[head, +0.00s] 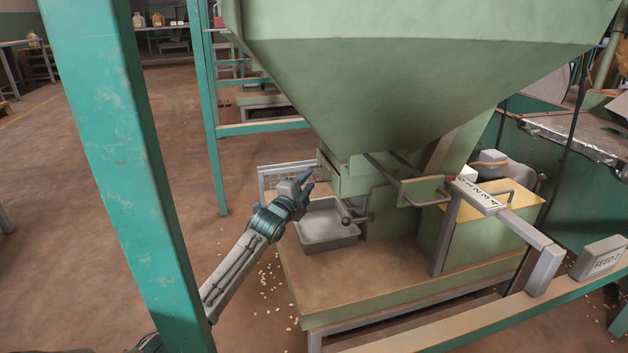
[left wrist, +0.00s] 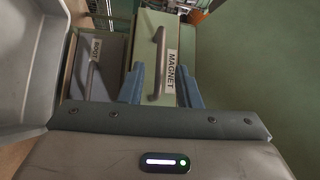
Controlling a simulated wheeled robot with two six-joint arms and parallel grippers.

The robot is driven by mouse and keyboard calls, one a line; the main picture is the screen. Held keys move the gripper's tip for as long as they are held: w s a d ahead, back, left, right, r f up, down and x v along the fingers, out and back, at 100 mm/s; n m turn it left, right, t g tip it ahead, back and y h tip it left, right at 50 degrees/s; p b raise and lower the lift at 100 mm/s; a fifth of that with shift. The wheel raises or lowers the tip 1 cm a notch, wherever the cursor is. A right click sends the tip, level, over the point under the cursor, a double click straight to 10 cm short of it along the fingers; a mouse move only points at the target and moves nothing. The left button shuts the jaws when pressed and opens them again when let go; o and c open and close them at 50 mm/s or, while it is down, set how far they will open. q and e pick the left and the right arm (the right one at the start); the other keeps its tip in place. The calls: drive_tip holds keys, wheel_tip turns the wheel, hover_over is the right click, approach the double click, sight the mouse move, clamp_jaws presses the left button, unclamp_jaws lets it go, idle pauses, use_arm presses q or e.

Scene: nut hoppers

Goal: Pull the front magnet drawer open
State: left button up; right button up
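In the left wrist view, a pale green drawer front (left wrist: 145,50) carries a white MAGNET label (left wrist: 171,70) and a grey bar handle (left wrist: 158,62). My left gripper (left wrist: 160,76) is open, with one blue finger on each side of the handle's lower part. I see no finger clearly touching the handle. A second labelled front (left wrist: 110,78) with a handle shows further left. In the head view, my left gripper (head: 306,184) is at the left side of the green housing (head: 350,178) under the hopper. It hides part of that side. My right gripper is not in view.
The large green hopper (head: 400,85) hangs above. A grey tray (head: 328,232) sits on the platform (head: 350,285) just below my left gripper. Rods with ball knobs (head: 345,214) stick out nearby. A teal post (head: 125,160) stands left, in front of my arm.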

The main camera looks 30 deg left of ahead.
sight(314, 174)
use_arm(q)
drive_tip(key=shift+w+a+r+b, duration=0.15)
drive_tip(key=shift+w+b, duration=0.45)
drive_tip(key=shift+w, duration=0.55)
drive_tip(key=shift+w+r+b, duration=0.1)
drive_tip(key=shift+w+b, duration=0.45)
drive_tip(key=shift+w, duration=0.55)
clamp_jaws()
